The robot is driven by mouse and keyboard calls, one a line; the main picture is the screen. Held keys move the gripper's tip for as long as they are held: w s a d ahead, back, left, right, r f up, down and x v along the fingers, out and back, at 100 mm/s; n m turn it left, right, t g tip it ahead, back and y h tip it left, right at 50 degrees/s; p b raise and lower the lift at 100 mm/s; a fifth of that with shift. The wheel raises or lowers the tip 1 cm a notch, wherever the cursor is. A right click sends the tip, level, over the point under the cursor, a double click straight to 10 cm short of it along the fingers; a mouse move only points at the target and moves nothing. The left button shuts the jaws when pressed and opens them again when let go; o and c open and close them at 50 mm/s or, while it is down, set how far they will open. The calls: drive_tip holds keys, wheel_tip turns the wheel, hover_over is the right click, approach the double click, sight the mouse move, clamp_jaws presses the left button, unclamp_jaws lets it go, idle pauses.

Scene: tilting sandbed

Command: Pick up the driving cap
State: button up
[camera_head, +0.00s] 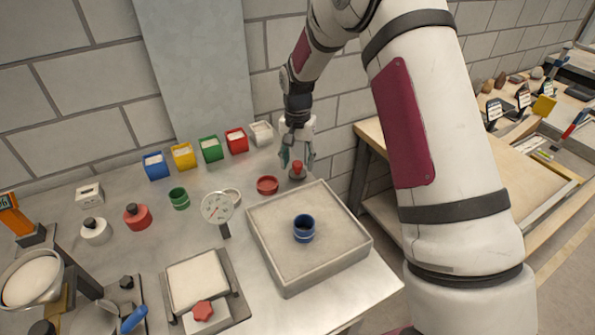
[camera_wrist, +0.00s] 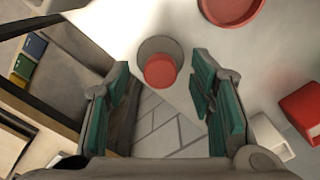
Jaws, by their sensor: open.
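A small grey piece with a red knob on top, which looks like the driving cap (camera_head: 297,173), stands upright on the metal table behind the sand tray. In the wrist view the cap (camera_wrist: 160,71) shows its round red top and grey rim just beyond the fingertips. My gripper (camera_head: 297,158) points down over it, open and empty. In the wrist view my gripper (camera_wrist: 162,84) has its green-padded fingers on either side of the red knob, with gaps. I cannot tell whether the tips reach down past the knob.
A red dish (camera_head: 267,185) sits close left of the cap. A sand tray (camera_head: 283,284) holding a blue cup (camera_head: 304,229) lies in front. Coloured bins, including a red bin (camera_head: 237,140), line the wall. The table's right edge is near.

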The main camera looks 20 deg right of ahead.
wheel_tip(320, 180, down, 2)
clamp_jaws()
idle(0.3)
